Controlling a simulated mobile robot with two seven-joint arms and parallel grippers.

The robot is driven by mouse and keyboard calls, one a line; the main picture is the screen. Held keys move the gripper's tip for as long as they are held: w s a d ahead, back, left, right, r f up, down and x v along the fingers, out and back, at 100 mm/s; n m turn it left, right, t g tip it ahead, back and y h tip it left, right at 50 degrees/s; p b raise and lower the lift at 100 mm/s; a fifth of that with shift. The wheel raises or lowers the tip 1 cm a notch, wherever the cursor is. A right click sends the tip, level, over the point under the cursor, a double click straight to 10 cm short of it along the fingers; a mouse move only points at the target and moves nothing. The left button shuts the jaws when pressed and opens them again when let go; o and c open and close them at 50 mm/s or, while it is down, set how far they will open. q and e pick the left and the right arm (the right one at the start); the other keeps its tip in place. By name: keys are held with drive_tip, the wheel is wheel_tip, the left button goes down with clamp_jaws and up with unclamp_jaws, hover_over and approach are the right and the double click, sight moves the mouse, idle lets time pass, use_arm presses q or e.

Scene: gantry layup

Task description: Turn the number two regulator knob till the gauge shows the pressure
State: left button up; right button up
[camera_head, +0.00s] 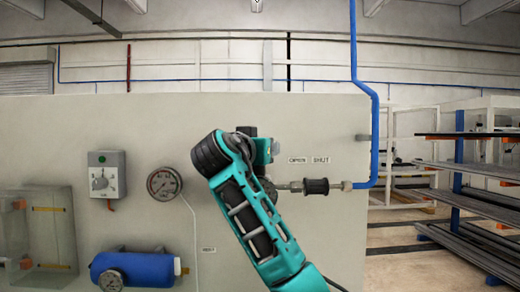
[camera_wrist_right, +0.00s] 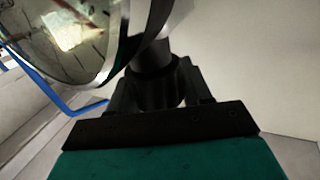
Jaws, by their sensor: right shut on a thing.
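In the right wrist view, a black round knob (camera_wrist_right: 153,88) stands between the fingers of my right gripper (camera_wrist_right: 155,95), which is shut on it. A large round gauge (camera_wrist_right: 72,32) with a silver rim fills the upper left of that view, close by the knob. Glare lies on its glass, and I cannot read its pressure. In the head view my right arm covers the knob and most of what is around it. Another round gauge (camera_head: 164,184) shows on the panel left of my arm, its reading too small to tell. My left gripper is not in view.
Right of my arm a pipe fitting (camera_head: 316,186) joins a blue pipe (camera_head: 375,140). Metal racks (camera_head: 470,200) stand beyond.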

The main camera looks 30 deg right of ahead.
drive_tip(key=shift+f+m+g+h, duration=0.1)
drive_tip(key=shift+m+g+h, duration=0.4)
drive_tip(key=shift+g, duration=0.1)
drive_tip(key=o, duration=1)
drive_tip(key=b+v, duration=0.2)
drive_tip(key=v, duration=1.1)
drive_tip(key=shift+d, duration=0.1)
